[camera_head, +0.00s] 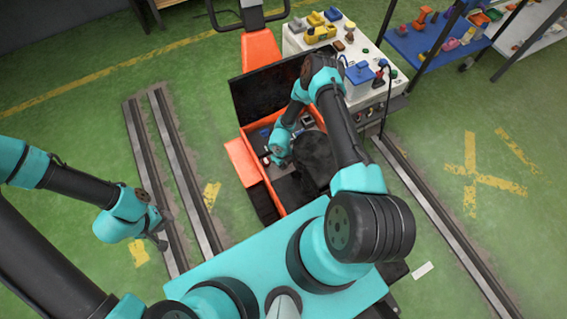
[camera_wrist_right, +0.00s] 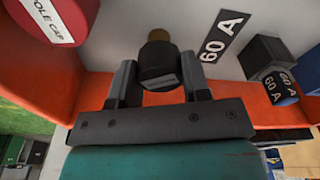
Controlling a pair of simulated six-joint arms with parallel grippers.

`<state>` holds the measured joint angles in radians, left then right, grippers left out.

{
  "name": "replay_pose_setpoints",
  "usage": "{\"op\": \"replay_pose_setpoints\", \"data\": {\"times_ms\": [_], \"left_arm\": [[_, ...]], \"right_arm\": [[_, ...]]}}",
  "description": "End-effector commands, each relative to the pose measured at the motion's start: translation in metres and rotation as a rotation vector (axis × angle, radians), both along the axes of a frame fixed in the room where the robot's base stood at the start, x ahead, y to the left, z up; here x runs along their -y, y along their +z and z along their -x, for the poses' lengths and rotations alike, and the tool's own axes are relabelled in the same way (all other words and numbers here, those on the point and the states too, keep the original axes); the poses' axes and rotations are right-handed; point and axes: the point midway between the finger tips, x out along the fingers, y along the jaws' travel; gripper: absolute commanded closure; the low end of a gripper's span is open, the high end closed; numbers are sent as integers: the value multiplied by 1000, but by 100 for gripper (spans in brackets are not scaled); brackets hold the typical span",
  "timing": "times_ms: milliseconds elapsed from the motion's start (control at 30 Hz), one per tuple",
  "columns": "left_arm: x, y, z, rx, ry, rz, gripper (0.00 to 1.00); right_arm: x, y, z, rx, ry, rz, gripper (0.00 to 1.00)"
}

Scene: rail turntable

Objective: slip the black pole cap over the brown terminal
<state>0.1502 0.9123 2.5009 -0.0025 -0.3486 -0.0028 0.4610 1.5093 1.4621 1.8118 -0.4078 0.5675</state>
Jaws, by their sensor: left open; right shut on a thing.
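The black pole cap (camera_wrist_right: 157,62) is between the fingers of my right gripper (camera_wrist_right: 160,76) in the right wrist view. My right gripper is shut on it. The brown terminal (camera_wrist_right: 158,35) shows as a short stub just past the cap's far side, in line with it. I cannot tell whether they touch or the cap is partly over it. In the head view my right gripper (camera_head: 268,157) is low over the orange cart, and the cap is too small to make out there. My left gripper (camera_head: 160,238) is open and empty, above the rails at left.
A red round piece (camera_wrist_right: 45,15) labelled "POLE CAP" is left of the cap. A "60 A" label (camera_wrist_right: 221,36) and a dark block (camera_wrist_right: 268,58) are to the right. The orange cart (camera_head: 242,160) has raised walls. A white bench (camera_head: 362,50) with parts stands behind.

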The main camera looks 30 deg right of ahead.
Motion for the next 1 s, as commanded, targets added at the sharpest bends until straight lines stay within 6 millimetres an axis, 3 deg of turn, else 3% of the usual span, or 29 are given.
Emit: {"op": "replay_pose_setpoints", "data": {"times_ms": [333, 367, 633, 1000], "left_arm": [[0, 0, 0, 0, 0, 0, 60], [0, 0, 0, 0, 0, 0, 60], [0, 0, 0, 0, 0, 0, 60], [0, 0, 0, 0, 0, 0, 60]], "right_arm": [[0, -4, 0, 0, 0, 0, 76], [0, -4, 0, 0, 0, 0, 55], [0, -4, 0, 0, 0, 0, 29], [0, 0, -1, 0, 0, 0, 27]]}}
